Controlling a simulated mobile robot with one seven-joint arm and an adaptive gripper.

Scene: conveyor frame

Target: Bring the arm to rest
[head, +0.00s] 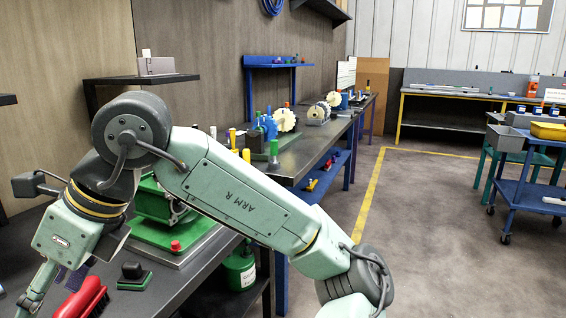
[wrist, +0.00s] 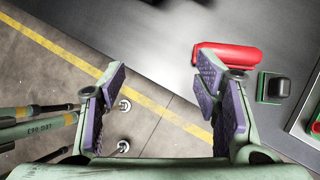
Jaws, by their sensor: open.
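My arm (head: 235,195) is pale green and stretches across the head view, bent at a high elbow and reaching down to the left over the workbench (head: 205,270). My gripper is only partly seen there, cut by the lower left corner. In the wrist view my gripper (wrist: 165,95) is open, with purple pads wide apart and nothing between them. It is over the bench's front edge, and floor with a yellow line (wrist: 150,103) shows between and left of the fingers. A red brush (head: 85,300) lies on the bench near the right finger; it also shows in the wrist view (wrist: 228,52).
A small black block on a green base (head: 132,275) sits beside the brush. A green machine (head: 165,205) stands behind it. Several coloured parts and white gears (head: 284,119) line the bench further back. A blue cart (head: 530,190) stands right; the floor between is clear.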

